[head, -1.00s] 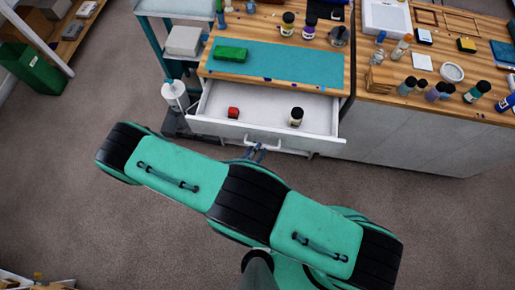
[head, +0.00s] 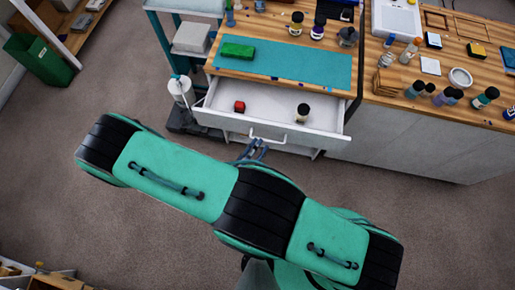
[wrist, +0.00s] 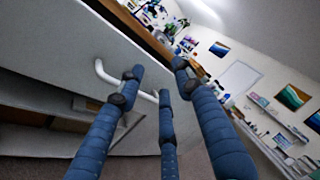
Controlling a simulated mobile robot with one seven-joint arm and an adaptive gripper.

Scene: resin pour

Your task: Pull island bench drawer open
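The island bench drawer (head: 285,123) is white and stands pulled out below the wooden bench top, with its inside showing. Its pale bar handle (head: 267,139) is on the front face. My gripper (head: 256,146) is right at the handle, in front of the drawer. In the wrist view my gripper (wrist: 158,76) has blue, ribbed fingers with their tips spread apart. The handle (wrist: 105,73) runs behind the left finger towards the middle finger. I cannot tell whether any finger touches it. A small red block (head: 239,106) and a dark-capped bottle (head: 302,113) are inside the drawer.
The bench top holds a teal mat (head: 300,67), a green block (head: 238,50) and several bottles. A teal shelf rack with a white bottle (head: 180,89) stands left of the drawer. A white cabinet side (head: 410,140) is on the right. Carpet is open around my arm.

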